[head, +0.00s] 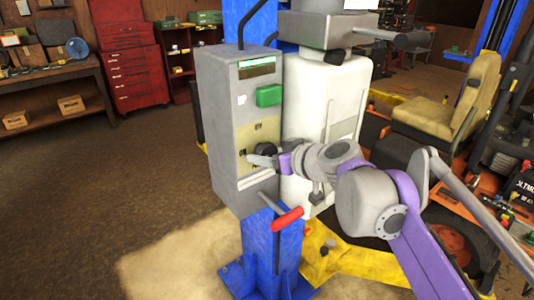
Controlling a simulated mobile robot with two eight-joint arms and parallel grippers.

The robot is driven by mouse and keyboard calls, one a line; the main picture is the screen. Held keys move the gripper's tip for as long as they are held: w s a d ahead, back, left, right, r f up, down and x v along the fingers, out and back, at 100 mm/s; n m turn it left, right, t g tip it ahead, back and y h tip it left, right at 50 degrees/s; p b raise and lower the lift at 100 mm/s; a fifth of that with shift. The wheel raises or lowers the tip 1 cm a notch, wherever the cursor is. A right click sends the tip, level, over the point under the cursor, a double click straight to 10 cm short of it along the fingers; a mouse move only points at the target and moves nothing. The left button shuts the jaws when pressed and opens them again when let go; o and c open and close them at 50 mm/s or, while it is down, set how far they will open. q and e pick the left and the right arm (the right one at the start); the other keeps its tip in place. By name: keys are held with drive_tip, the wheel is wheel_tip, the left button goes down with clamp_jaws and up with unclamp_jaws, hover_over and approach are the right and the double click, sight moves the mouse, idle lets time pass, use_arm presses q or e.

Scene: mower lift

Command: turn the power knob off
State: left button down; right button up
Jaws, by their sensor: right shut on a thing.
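The power knob (267,149) is a dark round knob on the beige panel of a grey control box (222,110). Small dark lettering stands around it, with one mark above it and one to its left. My right gripper (264,157) comes in from the right and is shut on the knob. The fingers cover part of the knob, and I cannot tell exactly which way it points. My left gripper is out of view.
The box has a green block (269,95) above the knob and sits on a blue lift post (268,245). A red-handled lever (287,219) sticks out below my right gripper. An orange mower with a tan seat (450,105) stands at the right. The floor at the left is clear.

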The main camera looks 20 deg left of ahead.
drive_tip(key=shift+r+m+g+y+p, duration=0.15)
drive_tip(key=shift+m+g+y+p, duration=0.45)
drive_tip(key=shift+m+p, duration=0.6)
drive_tip(key=m+g+y+p, duration=0.1)
drive_tip(key=m, duration=0.2)
drive_tip(key=shift+y+p, duration=0.35)
drive_tip(key=shift+y, duration=0.05)
drive_tip(key=m+g+y, duration=0.1)
drive_tip(key=m, duration=0.2)
drive_tip(key=shift+m+y, duration=1.3)
drive_tip(key=shift+m, duration=1)
drive_tip(key=o, duration=1.4)
drive_tip(key=shift+s, duration=0.1)
drive_tip(key=shift+c, duration=0.2)
